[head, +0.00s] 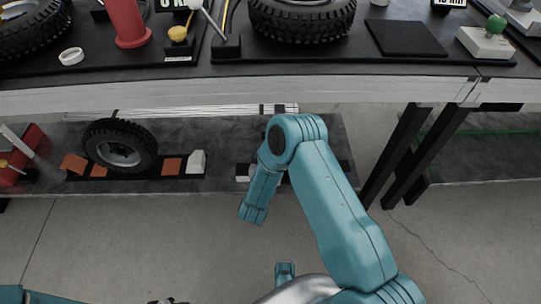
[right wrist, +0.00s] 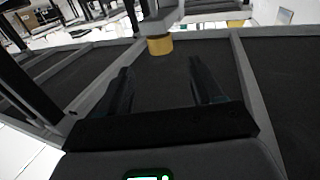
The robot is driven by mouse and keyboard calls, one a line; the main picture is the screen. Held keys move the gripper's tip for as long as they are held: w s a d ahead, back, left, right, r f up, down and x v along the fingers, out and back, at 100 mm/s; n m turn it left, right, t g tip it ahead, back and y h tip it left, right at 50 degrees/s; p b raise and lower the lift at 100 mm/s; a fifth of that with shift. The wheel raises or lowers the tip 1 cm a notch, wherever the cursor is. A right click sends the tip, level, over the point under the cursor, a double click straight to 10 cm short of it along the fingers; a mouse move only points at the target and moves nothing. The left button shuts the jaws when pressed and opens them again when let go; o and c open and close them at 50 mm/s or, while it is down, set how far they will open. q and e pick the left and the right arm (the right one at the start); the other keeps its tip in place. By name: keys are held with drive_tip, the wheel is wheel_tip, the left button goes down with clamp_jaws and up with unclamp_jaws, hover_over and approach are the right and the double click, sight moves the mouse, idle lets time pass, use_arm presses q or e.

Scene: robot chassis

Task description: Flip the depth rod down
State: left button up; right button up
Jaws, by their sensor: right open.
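In the head view a thin pale rod (head: 211,21) leans down to a small black block (head: 226,47) on the bench, beside a yellow knob (head: 178,33). I cannot tell for sure which part is the depth rod. My right gripper (right wrist: 162,72) is open in the right wrist view, its two dark fingers apart with nothing between them. My left gripper is not in view.
The bench edge (head: 300,88) crosses the head view. On the bench are a tyre (head: 302,22), a red cylinder (head: 126,22), a black pad (head: 406,38) and a green-knobbed box (head: 486,42). A lower shelf holds another tyre (head: 120,146). Dark bench legs (head: 410,150) stand right.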

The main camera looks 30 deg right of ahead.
drive_tip(key=shift+p+v, duration=0.3)
drive_tip(key=shift+v, duration=1.8)
drive_tip(key=s+a+f+n+g+y, duration=0.2)
drive_tip(key=s+a+f+n+y, duration=0.25)
drive_tip(key=y, duration=0.65)
drive_tip(key=s+a+f+n+g+y, duration=0.2)
drive_tip(key=s+a+f+g+y, duration=0.1)
drive_tip(key=s+a+g, duration=0.4)
drive_tip(key=s+a+f+n+g+y, duration=0.1)
drive_tip(key=s+a+f+g+y, duration=0.15)
drive_tip(key=s+a, duration=0.45)
drive_tip(key=s+d+r+y+p, duration=0.1)
drive_tip(key=s+r+p, duration=0.2)
drive_tip(key=r+p, duration=2.6)
